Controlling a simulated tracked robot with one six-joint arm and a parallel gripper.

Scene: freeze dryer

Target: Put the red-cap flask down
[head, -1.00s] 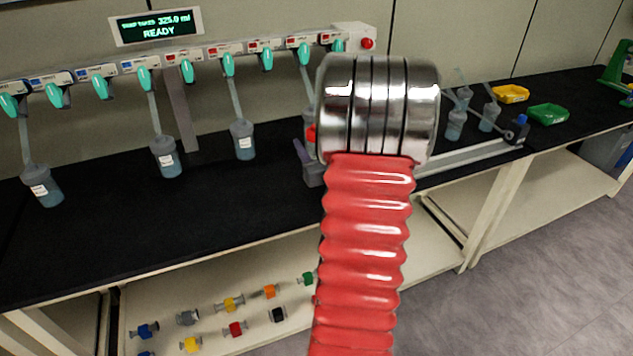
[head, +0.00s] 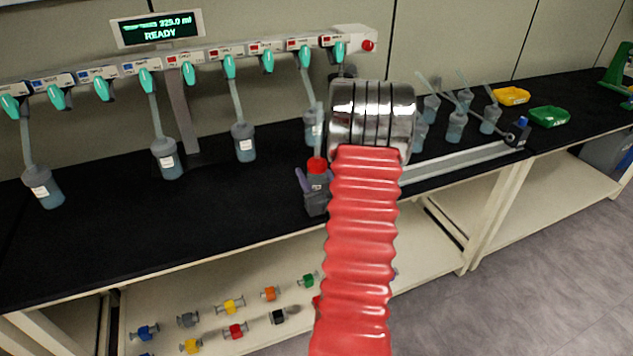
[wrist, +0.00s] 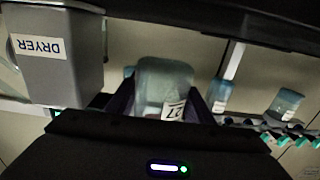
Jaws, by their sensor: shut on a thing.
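The red-cap flask shows in the head view as a red cap (head: 317,167) with a pale tube rising from it, low over the front part of the black bench. My gripper (head: 305,180), with purple fingers and a grey body, is around it, partly hidden by my red arm. In the wrist view the flask's translucent body (wrist: 163,82), with a white label, sits between the two dark purple fingers (wrist: 162,103). The fingers are shut on it. I cannot tell whether its base touches the bench.
The black bench (head: 110,215) is clear to the left. Flasks (head: 166,158) hang from the manifold (head: 200,55) behind. Several flasks (head: 455,127) stand at right, near a rail (head: 455,160) and a green tray (head: 548,117). A grey box marked DRYER (wrist: 55,60) shows in the wrist view.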

